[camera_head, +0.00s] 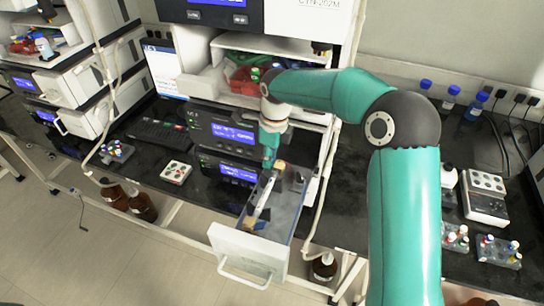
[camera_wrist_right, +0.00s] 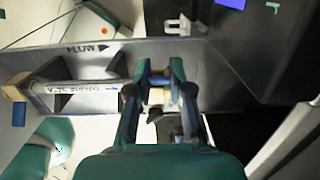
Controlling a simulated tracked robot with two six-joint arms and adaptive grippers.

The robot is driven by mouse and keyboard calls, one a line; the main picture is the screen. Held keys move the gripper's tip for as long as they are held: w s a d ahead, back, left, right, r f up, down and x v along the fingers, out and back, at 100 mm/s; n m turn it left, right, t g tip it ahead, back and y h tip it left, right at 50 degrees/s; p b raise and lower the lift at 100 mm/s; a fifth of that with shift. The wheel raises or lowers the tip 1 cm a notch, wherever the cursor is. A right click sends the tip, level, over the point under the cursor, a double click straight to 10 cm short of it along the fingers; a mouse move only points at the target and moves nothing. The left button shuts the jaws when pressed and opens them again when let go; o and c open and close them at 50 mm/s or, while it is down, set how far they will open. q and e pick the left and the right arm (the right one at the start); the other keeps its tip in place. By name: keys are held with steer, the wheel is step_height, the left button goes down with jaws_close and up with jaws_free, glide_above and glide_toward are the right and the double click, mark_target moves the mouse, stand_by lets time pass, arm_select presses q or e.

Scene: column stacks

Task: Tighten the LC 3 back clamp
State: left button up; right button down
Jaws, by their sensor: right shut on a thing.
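My right gripper (camera_wrist_right: 159,72) is shut on a small tan and pale part in the wrist view, which I take to be the back clamp (camera_wrist_right: 157,96). The fingers hide much of it. A pale labelled column (camera_wrist_right: 85,92) lies along the drawer to its left, its lettering too small to read. In the head view the right gripper (camera_head: 270,160) reaches down into the back of the open drawer (camera_head: 248,250), where the column (camera_head: 262,196) lies lengthwise. My left gripper is not in view.
The drawer's metal wall with a "FLOW" arrow (camera_wrist_right: 87,48) runs beside the column, and a pale bracket (camera_wrist_right: 178,26) stands beyond the fingers. Instrument modules with blue screens (camera_head: 228,132) are left of the arm. Brown bottles (camera_head: 324,266) stand below the bench.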

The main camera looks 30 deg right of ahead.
steer(key=shift+w+a+f+g+h, duration=0.2)
steer(key=shift+g+h, duration=0.1)
steer(key=shift+g, duration=0.1)
steer(key=c, duration=1)
jaws_free()
steer(key=shift+c, duration=0.2)
steer(key=shift+r, duration=0.1)
step_height(320, 180, up, 12)
steer(key=shift+f, duration=0.2)
